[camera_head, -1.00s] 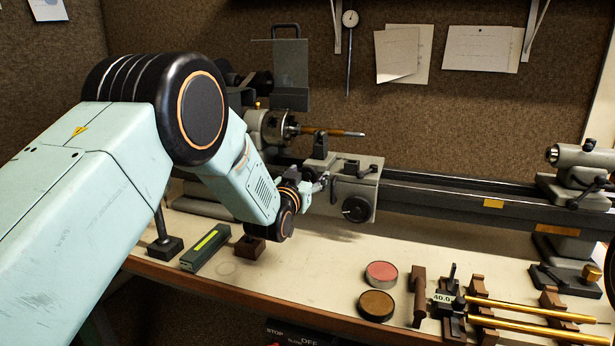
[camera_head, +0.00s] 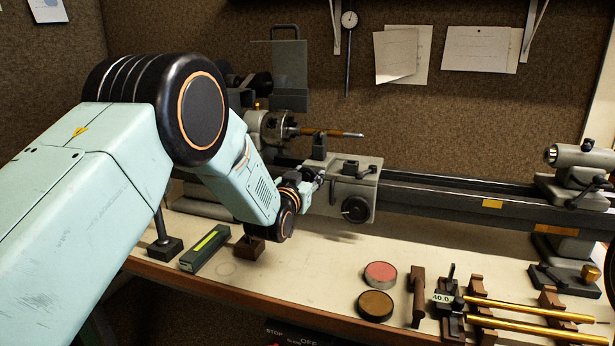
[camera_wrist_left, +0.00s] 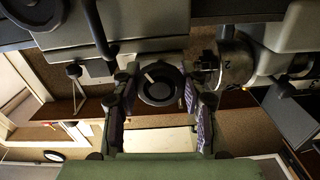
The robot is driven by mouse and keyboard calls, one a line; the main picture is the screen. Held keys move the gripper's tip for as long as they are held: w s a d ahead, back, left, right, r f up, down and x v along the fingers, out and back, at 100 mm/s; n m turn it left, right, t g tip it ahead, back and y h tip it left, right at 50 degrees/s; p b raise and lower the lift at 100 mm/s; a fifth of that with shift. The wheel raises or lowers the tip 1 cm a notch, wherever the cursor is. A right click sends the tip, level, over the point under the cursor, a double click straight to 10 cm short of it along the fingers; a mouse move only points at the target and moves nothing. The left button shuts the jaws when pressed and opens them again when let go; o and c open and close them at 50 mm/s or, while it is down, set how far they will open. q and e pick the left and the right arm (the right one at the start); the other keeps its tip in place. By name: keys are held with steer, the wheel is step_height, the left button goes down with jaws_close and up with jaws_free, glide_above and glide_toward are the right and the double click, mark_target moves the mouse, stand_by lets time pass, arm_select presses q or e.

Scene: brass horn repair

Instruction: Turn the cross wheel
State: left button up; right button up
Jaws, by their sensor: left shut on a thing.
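The cross wheel (camera_wrist_left: 158,84) is a small dark round wheel with a light mark on its face. In the left wrist view it sits between the two fingers of my left gripper (camera_wrist_left: 161,98), which is shut on it. In the head view my left gripper (camera_head: 318,178) reaches the left side of the grey carriage (camera_head: 353,178), and the cross wheel is hidden there behind the gripper. My right gripper does not show.
A larger dark handwheel (camera_head: 355,209) is close to the right of the gripper. The lathe chuck (camera_head: 272,127) and a brass-coloured rod (camera_head: 333,133) are behind. Two round tins (camera_head: 376,305) and brass tubes (camera_head: 530,310) lie on the bench front. The bench between is clear.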

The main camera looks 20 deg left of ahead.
arm_select(q)
steer(key=shift+m, duration=0.3)
steer(key=m, duration=0.5)
steer(key=shift+m, duration=0.4)
steer(key=m, duration=0.5)
steer(key=shift+r+b, duration=0.1)
steer(key=shift+b, duration=0.25)
steer(key=m, duration=0.5)
steer(key=shift+m, duration=0.4)
steer(key=m, duration=0.5)
steer(key=shift+b, duration=0.35)
steer(key=shift+f+m, duration=0.2)
steer(key=shift+m, duration=0.2)
steer(key=o, duration=1.2)
steer(key=shift+r, duration=0.1)
steer(key=shift+c, duration=0.2)
